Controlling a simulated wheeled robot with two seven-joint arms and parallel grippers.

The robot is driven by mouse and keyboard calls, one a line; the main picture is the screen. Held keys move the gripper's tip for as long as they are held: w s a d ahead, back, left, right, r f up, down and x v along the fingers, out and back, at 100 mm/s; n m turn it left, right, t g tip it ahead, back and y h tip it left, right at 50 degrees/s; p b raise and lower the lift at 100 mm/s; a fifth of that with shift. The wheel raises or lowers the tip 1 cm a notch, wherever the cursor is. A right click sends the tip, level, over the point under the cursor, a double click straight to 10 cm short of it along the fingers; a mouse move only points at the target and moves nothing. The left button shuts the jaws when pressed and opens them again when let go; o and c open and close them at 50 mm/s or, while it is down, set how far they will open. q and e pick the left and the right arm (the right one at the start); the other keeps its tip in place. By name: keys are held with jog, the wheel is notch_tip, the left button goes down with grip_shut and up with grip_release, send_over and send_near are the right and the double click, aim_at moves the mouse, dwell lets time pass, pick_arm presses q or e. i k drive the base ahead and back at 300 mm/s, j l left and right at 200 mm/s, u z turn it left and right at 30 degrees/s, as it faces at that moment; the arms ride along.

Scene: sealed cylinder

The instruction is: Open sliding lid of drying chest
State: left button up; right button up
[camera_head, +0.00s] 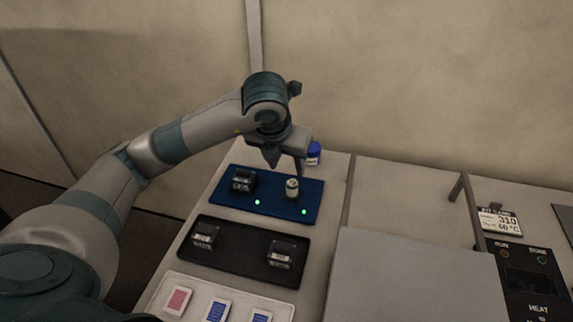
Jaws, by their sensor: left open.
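The drying chest seems to be the pale unit at the right, with a black control panel (525,280) marked RUN, DONE and HEAT. A pale flat panel (395,200) with a short upright dark handle (456,188) near its right edge looks like the sliding lid. It appears to lie flat, and I cannot tell whether any opening shows. My left gripper (286,165) is open and points down over the back of the blue tray (270,211), left of the handle and apart from it. A small vial (292,184) stands just below its fingers. My right gripper is out of view.
A dark block (243,179) sits on the blue tray. A black tray (240,262) holds two clear-topped pieces. A white tray (194,316) holds coloured packets. A blue-capped bottle (314,149) stands behind the gripper. A raised grey slab (410,280) lies in front of the lid.

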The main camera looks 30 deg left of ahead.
aim_at(375, 278)
jog(key=k+l, duration=0.45)
jog(key=k, duration=0.15)
jog(key=k+l, duration=0.45)
jog(key=k, duration=0.15)
jog(key=k+l, duration=0.45)
jog(key=k, duration=0.15)
